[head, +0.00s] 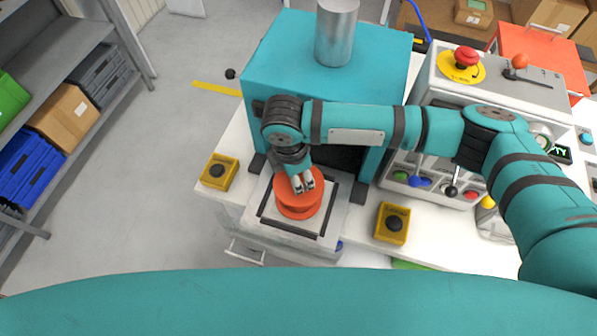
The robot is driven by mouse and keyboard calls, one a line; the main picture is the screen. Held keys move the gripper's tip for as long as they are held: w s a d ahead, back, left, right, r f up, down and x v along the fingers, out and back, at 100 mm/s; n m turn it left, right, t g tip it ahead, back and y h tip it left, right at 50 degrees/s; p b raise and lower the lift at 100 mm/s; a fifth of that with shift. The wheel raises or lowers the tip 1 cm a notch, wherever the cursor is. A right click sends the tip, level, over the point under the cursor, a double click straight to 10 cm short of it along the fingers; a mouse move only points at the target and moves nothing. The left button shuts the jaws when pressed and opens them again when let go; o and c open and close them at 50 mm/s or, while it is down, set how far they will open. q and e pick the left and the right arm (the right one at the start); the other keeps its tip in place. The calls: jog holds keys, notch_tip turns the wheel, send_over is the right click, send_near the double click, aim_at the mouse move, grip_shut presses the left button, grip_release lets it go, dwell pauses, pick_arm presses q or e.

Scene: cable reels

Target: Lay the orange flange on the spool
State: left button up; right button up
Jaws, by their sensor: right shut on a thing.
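An orange round stack (298,207) stands on the square grey plate with a dark frame (328,207) in front of the teal machine. Its upper disc is the orange flange (285,184), directly over the spool's lower part, which is the same orange. I cannot tell if the flange touches the spool or hangs just above it. My right gripper (304,184) points down at the flange and is shut on it; its pale fingertips hide part of the middle. My left gripper is out of view.
The teal machine (275,60) with a metal cylinder stands right behind. Yellow button boxes (219,172) and (391,224) flank the plate. A grey control panel (470,110) with levers and a red button is at the right. Shelves with bins line the left.

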jog(key=shift+f, duration=0.35)
dwell(0.5)
jog(key=o, duration=1.2)
jog(key=shift+r, duration=0.1)
